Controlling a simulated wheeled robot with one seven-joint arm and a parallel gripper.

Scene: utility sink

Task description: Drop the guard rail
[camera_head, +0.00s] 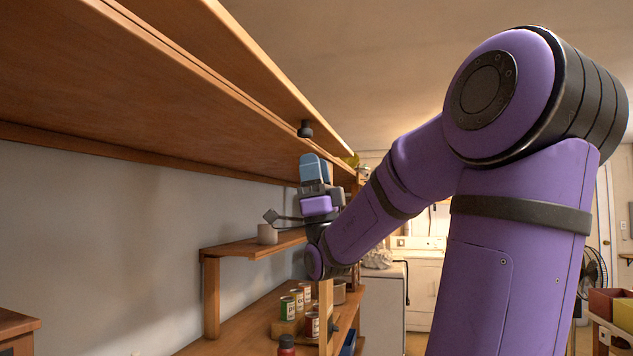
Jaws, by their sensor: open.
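A long wooden board (262,72) runs along the front edge of the high shelf; it looks like the guard rail and is raised. A round black knob (305,129) sits by its lower edge near the far end. My gripper (273,216) is below the knob, apart from the board and the knob.
A small shelf (245,247) with a pale cup (267,234) is close behind my gripper. Several cans (290,308) and a red-capped bottle (287,343) stand on the lower bench. A white appliance (385,300) stands farther right. A fan (592,270) is at the far right.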

